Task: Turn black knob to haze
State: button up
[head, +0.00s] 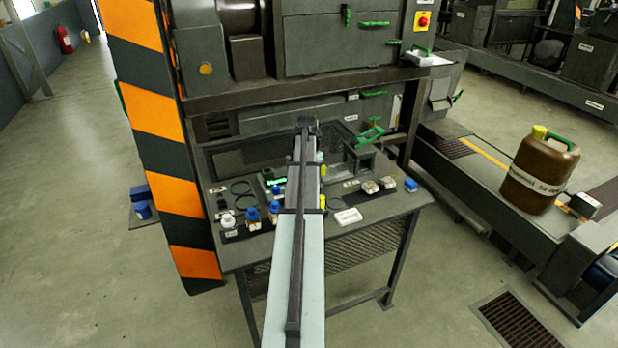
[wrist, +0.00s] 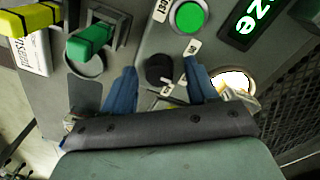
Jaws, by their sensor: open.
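The black knob (wrist: 158,69) shows in the wrist view on a grey panel (wrist: 148,40), between the two blue fingers of my gripper (wrist: 161,76). The fingers are apart, with visible gaps to the knob on both sides; I cannot tell how far their tips are above the panel. Small white labels (wrist: 193,48) surround the knob, partly hidden and hard to read. A dark display (wrist: 250,18) at the upper right shows lit green letters, partly cut off. In the head view my arm reaches over the workbench (head: 385,208) and hides the knob and the fingertips.
Beside the knob are a green button (wrist: 188,17), a green lever (wrist: 91,38), a yellow handle (wrist: 35,19) and a bright round white opening (wrist: 232,80). On the bench stand blue-capped bottles (head: 252,216), a white box (head: 348,216) and small jars (head: 370,187). A striped post (head: 160,120) stands left.

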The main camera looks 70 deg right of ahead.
jog(key=shift+r, duration=0.1)
notch_tip(320, 180, up, 14)
jog(key=shift+w, duration=0.3)
dwell(0.3)
jog(key=shift+f, duration=0.2)
